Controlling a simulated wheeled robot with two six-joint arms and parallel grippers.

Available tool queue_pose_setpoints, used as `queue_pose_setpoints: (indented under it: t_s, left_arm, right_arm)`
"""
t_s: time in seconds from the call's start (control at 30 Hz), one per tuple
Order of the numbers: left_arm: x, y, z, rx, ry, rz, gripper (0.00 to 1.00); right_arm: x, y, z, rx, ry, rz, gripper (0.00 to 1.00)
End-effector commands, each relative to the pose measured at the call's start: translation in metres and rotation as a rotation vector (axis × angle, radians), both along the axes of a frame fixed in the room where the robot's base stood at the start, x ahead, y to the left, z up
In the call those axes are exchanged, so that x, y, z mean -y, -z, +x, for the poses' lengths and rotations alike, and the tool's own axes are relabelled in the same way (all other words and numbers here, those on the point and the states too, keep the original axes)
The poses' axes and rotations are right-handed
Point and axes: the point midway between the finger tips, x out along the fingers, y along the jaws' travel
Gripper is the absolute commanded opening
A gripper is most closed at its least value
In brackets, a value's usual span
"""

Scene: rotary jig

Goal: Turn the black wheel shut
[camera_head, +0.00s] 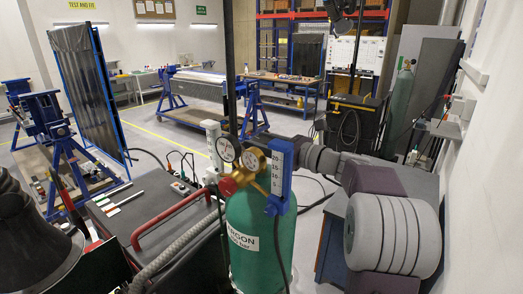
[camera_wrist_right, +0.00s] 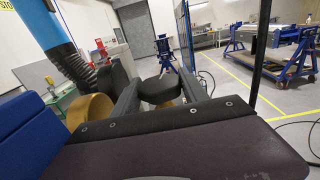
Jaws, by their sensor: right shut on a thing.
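The black wheel (camera_wrist_right: 160,88) shows in the right wrist view between the two fingers of my right gripper (camera_wrist_right: 156,96), with brass behind and below it. The gripper is shut on it. In the head view my right gripper (camera_head: 312,158) reaches in from the right, behind the blue-framed flow gauge (camera_head: 282,172). Its fingertips and the wheel are hidden there. The green argon cylinder (camera_head: 256,240) stands upright below, with brass fittings and a round dial (camera_head: 227,149) on top. My left gripper is not in view.
A red handle bar (camera_head: 170,216) and a grey hose (camera_head: 175,250) lie left of the cylinder. Blue stands (camera_head: 68,150) and a dark screen (camera_head: 84,85) are further left. A black cabinet (camera_head: 352,122) stands behind.

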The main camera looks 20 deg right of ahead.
Motion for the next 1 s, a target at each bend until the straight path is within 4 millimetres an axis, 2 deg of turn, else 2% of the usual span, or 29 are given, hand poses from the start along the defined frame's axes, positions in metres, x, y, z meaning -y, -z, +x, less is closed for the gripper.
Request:
queue_pose_setpoints:
  t_s: [0.23, 0.27, 0.3, 0.33, 0.67, 1.0]
  left_arm:
    - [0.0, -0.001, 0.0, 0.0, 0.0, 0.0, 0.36]
    - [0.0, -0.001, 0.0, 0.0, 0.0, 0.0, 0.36]
    - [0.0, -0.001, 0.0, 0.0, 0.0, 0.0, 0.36]
    - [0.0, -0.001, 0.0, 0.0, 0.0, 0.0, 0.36]
    - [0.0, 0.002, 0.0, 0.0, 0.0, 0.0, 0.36]
    - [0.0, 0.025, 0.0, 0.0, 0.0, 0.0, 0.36]
  right_arm:
    - [-0.001, 0.002, 0.0, -0.008, -0.004, -0.001, 0.11]
    - [-0.001, 0.002, 0.0, -0.007, -0.004, -0.001, 0.6]
    - [-0.001, 0.002, 0.0, -0.007, -0.004, -0.001, 0.71]
    - [-0.001, 0.002, 0.0, -0.006, -0.004, -0.001, 0.73]
    - [0.002, 0.002, -0.003, -0.003, -0.001, -0.002, 0.73]
    - [0.039, 0.004, -0.061, -0.004, 0.001, -0.003, 0.73]
